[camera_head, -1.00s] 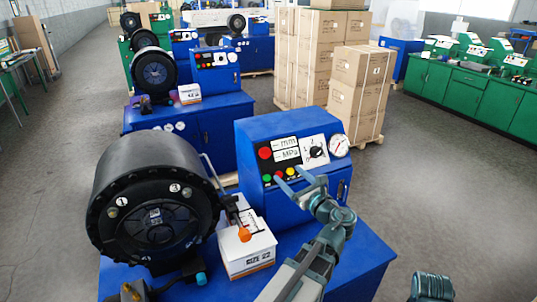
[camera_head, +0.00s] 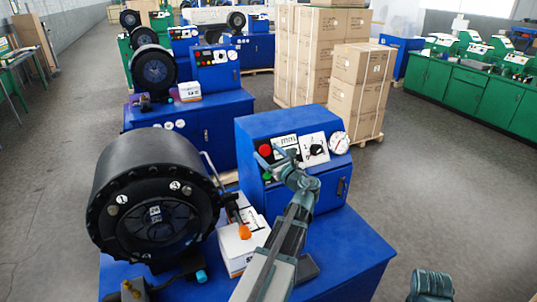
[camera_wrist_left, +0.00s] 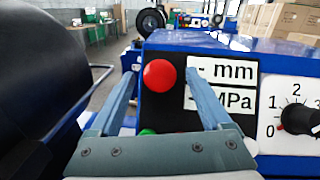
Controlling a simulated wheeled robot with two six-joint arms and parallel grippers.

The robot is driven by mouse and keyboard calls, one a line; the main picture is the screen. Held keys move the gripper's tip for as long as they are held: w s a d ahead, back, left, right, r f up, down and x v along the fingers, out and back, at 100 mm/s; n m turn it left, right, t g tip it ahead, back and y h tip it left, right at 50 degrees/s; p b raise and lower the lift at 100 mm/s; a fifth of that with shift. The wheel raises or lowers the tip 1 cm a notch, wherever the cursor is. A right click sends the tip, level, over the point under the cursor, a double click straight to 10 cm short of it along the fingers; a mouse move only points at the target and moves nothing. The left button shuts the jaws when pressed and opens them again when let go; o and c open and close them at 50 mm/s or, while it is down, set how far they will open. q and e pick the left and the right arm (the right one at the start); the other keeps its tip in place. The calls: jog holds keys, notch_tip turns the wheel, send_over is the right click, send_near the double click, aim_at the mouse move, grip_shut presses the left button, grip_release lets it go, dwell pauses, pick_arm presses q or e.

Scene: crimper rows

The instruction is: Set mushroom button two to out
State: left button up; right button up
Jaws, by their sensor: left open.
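A red mushroom button (camera_head: 264,150) sits at the upper left of the nearest blue control box (camera_head: 285,128). In the left wrist view the red button (camera_wrist_left: 159,76) shows between and beyond the two fingers; I cannot tell whether it is in or out. My left gripper (camera_head: 269,155) is open in front of the panel, its fingers spread to either side of the button with no clear contact. It also shows in the left wrist view (camera_wrist_left: 160,80). The fingers cover part of the display labels and lower buttons. No number shows on the button.
The black crimper head (camera_head: 150,195) stands left of the panel. A white box (camera_head: 240,250) lies on the blue bench before it. A dial knob (camera_wrist_left: 298,118) and a gauge (camera_head: 339,142) are right of the button. Another crimper (camera_head: 153,70) stands behind.

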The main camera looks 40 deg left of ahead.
pick_arm(q)
jog(key=shift+c, duration=0.2)
grip_shut()
dwell(0.3)
